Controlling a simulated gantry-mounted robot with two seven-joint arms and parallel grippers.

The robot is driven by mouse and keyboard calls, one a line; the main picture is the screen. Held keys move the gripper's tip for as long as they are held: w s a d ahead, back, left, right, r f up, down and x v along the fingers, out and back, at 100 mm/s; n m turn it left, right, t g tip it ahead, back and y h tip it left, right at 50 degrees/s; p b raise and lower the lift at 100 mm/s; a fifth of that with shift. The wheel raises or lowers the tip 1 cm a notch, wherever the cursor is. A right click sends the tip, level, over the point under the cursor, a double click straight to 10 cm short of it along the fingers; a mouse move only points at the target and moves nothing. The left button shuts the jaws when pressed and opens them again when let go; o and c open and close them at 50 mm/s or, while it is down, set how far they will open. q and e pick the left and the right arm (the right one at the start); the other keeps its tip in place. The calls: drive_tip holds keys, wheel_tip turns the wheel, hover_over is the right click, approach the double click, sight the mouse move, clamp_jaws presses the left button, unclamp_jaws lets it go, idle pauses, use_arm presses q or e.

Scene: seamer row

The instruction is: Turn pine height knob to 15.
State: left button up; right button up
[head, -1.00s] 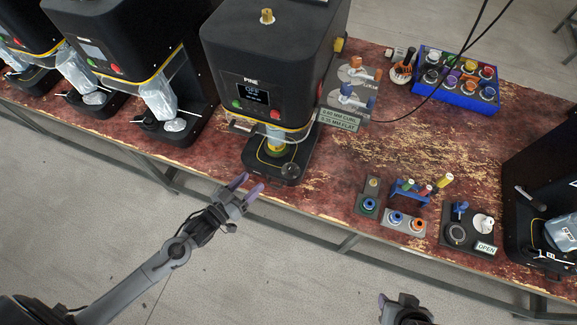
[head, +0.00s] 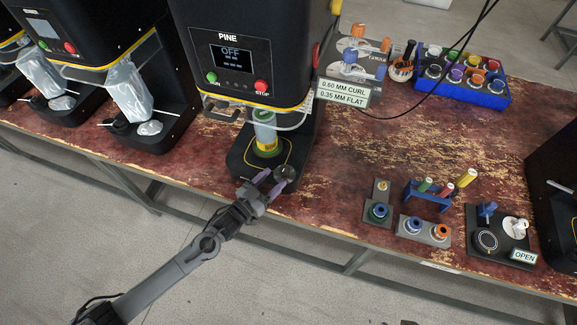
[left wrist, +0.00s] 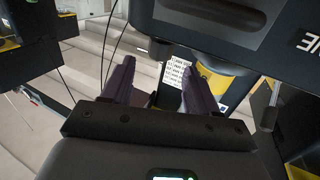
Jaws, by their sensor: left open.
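The black machine marked PINE (head: 190,45) stands at the table's back edge, its display reading OFF. A dark round knob (head: 287,171) sits at the front right corner of its base; its scale is too small to read. My left gripper (head: 273,181) is open at that corner, its purple fingers close to the knob. I cannot tell whether they touch it. In the left wrist view the fingers (left wrist: 157,85) are apart with nothing clamped between them. A small dark cylinder shows beyond them there.
A clear can-like cylinder (head: 265,135) stands on the machine's base. A sign (head: 345,92) hangs at its right. Small fixtures (head: 425,230) stand along the front right edge, and a blue tray (head: 480,96) lies behind. Similar machines stand left. The mid-right tabletop is bare.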

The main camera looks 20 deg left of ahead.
sight(285, 170)
use_arm(q)
drive_tip(key=b+x, duration=0.1)
drive_tip(key=x, duration=0.7)
drive_tip(key=shift+w+d, duration=0.15)
drive_tip(key=shift+w, duration=0.05)
drive_tip(key=shift+c, duration=0.3)
drive_tip(key=c, duration=0.9)
drive_tip(key=shift+r+n+t+y, duration=0.1)
drive_tip(key=shift+n+t+y, duration=0.2)
drive_tip(key=shift+n+y, duration=0.3)
drive_tip(key=shift+y+p, duration=0.3)
drive_tip(key=shift+y, duration=0.3)
drive_tip(key=o, duration=1)
drive_tip(key=shift+c, duration=0.2)
